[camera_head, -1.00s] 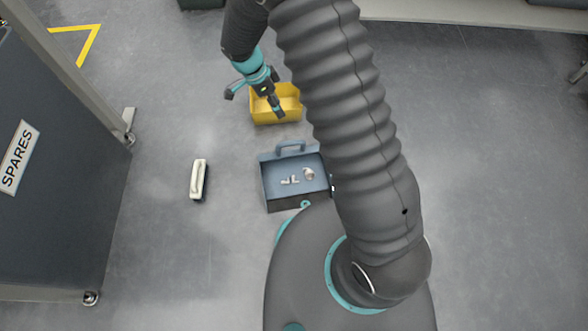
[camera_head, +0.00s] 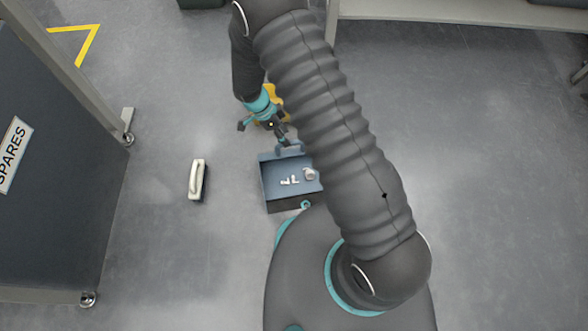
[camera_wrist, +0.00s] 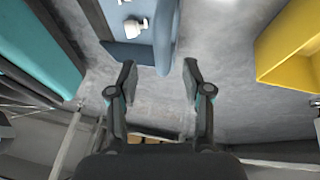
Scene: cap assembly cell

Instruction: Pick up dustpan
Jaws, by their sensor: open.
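My gripper (camera_head: 282,138) is open just beyond the handle. In the wrist view, the two fingers of my gripper (camera_wrist: 157,70) are apart with nothing clasped between them. Part of the blue dustpan (camera_wrist: 131,53) shows above and between the fingertips. I cannot tell whether they touch it.
A yellow bin (camera_head: 272,92) is partly hidden behind my arm; it also shows at right in the wrist view (camera_wrist: 290,50). A cream-handled brush (camera_head: 197,178) lies left of the dustpan. A dark SPARES cabinet (camera_head: 60,180) stands at far left. Floor between brush and dustpan is clear.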

